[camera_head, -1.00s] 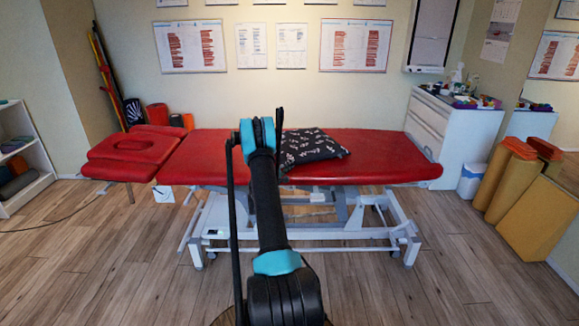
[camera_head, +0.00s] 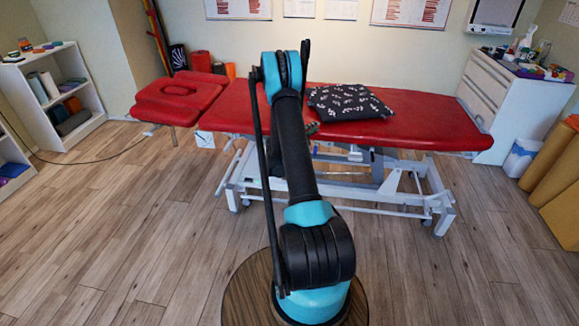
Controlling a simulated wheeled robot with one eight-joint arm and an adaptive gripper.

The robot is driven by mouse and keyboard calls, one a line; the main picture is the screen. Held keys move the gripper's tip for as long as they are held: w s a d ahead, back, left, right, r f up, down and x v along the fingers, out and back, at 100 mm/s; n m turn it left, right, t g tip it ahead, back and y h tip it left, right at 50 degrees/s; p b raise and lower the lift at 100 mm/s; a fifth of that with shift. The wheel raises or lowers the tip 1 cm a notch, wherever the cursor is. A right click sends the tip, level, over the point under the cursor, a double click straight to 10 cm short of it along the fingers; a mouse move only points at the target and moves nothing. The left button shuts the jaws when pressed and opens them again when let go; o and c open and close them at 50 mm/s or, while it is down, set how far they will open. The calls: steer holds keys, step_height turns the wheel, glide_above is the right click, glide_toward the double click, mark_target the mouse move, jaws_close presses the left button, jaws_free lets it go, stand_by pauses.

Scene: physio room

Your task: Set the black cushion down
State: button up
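The black cushion (camera_head: 348,102) has a pale leaf-like print. It lies flat on the red treatment table (camera_head: 425,122), right of my arm, with its left edge close to the arm. My arm stretches forward from the bottom of the view and covers part of the table. A small dark grey piece (camera_head: 312,128), perhaps part of my gripper, shows beside the arm at the table's front edge, just below the cushion's left corner. The rest of the gripper is hidden behind the arm. I cannot tell whether its fingers are open or shut, or whether they touch the cushion.
A red headrest section (camera_head: 180,97) is at the table's left end. A white frame (camera_head: 400,200) stands below the table. A white cabinet (camera_head: 505,105) with small items is at the right, beside rolled mats (camera_head: 555,160). A shelf (camera_head: 95,110) stands left. The front floor is clear.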

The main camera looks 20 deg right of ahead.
steer(key=s+a+r+m+g+y, duration=0.1)
steer(key=s+a+r+m+y, duration=0.2)
steer(key=s+a+r+y, duration=0.75)
steer(key=s+a+f+y, duration=0.2)
steer(key=s+a, duration=1)
steer(key=s, duration=0.2)
steer(key=s+a+f+m+g+y, duration=0.1)
steer(key=s+a+f+y, duration=0.1)
steer(key=s+a, duration=0.9)
steer(key=s+y, duration=0.1)
steer(key=s, duration=0.3)
steer(key=shift+a+g+y, duration=0.3)
steer(key=shift+a+y, duration=0.05)
